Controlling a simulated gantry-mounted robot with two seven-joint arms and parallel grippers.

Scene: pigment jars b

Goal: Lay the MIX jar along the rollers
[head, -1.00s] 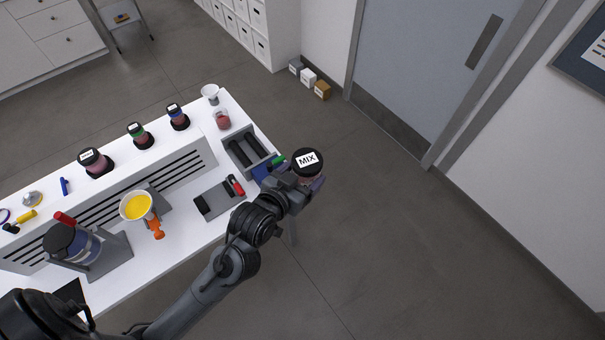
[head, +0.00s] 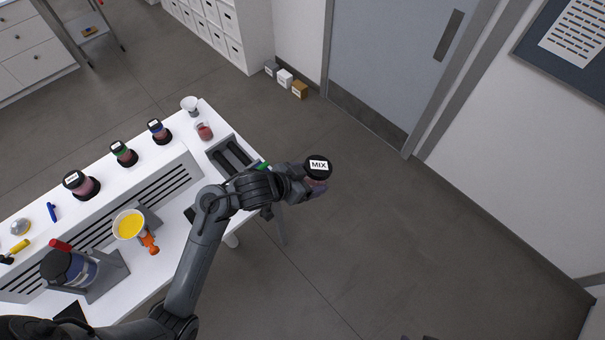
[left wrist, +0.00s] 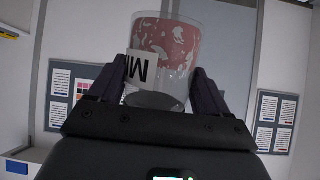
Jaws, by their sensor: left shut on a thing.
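The MIX jar (head: 318,167) has a black lid with a white MIX label and pinkish-red contents. My left gripper (head: 306,181) is shut on it and holds it beyond the table's right end, over open floor. In the left wrist view the clear jar (left wrist: 168,52) sits between the two fingers of the gripper (left wrist: 165,90), with its label partly hidden and red flakes inside. The roller unit (head: 232,157), a grey tray with dark rollers, stands at the table's right end. My left arm hides its near part. My right gripper is not in view.
The white table (head: 172,262) holds a slotted rack (head: 150,190), several lidded jars, a yellow-filled funnel (head: 129,225) and a stand with a dark-lidded jar (head: 68,268). A small red jar (head: 204,131) stands beside the rollers. The floor to the right is clear.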

